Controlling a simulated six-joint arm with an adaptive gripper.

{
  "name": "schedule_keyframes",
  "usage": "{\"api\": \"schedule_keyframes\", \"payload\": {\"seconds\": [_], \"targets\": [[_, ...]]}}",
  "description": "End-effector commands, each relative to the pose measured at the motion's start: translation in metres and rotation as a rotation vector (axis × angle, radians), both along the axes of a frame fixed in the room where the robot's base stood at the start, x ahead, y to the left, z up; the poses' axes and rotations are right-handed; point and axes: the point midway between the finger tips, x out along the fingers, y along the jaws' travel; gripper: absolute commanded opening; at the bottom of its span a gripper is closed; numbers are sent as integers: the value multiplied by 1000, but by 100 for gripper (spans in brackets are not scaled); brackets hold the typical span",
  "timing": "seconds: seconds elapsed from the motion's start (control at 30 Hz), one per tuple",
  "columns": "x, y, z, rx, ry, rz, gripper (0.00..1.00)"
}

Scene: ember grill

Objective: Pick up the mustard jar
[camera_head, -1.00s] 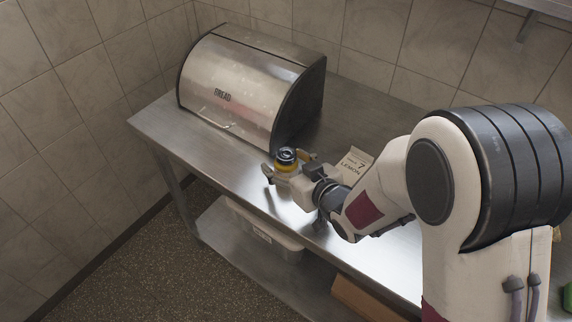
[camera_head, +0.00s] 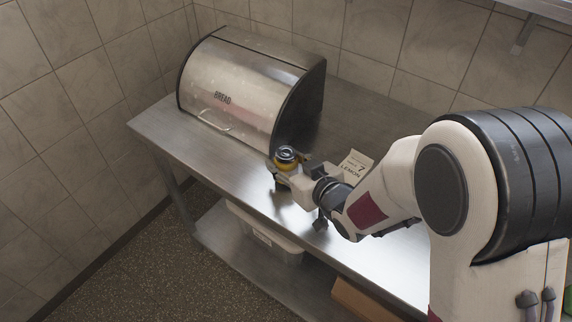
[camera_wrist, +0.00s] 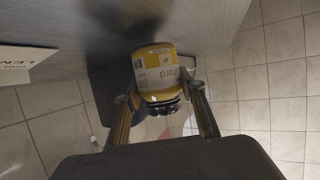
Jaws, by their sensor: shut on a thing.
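The mustard jar (camera_head: 285,157) is yellow with a black lid and stands near the front edge of the steel table, just in front of the bread box. My gripper (camera_head: 281,170) is shut on it from the right side. In the wrist view the jar (camera_wrist: 156,75) shows its yellow body, pale label and dark lid between the two fingers of my gripper (camera_wrist: 163,105). The jar appears upright in the head view. Whether its base touches the table is hard to tell.
A steel bread box (camera_head: 245,90) stands close behind the jar. A lemon card (camera_head: 355,167) stands behind my wrist and also shows in the wrist view (camera_wrist: 14,63). The steel table (camera_head: 165,122) is clear at its left end. A plastic bin (camera_head: 262,238) sits on the lower shelf.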

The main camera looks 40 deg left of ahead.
Motion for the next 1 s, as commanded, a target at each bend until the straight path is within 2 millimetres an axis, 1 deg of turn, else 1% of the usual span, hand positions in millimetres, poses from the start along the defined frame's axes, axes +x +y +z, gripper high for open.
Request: {"api": "schedule_keyframes", "payload": {"seconds": [0.03,0.6,0.8,1.0], "targets": [[1,1,7,4,-3,-1,10],[0,1,72,5,-2,0,10],[0,1,85,4,-1,1,10],[0,1,87,3,-1,0,10]]}}
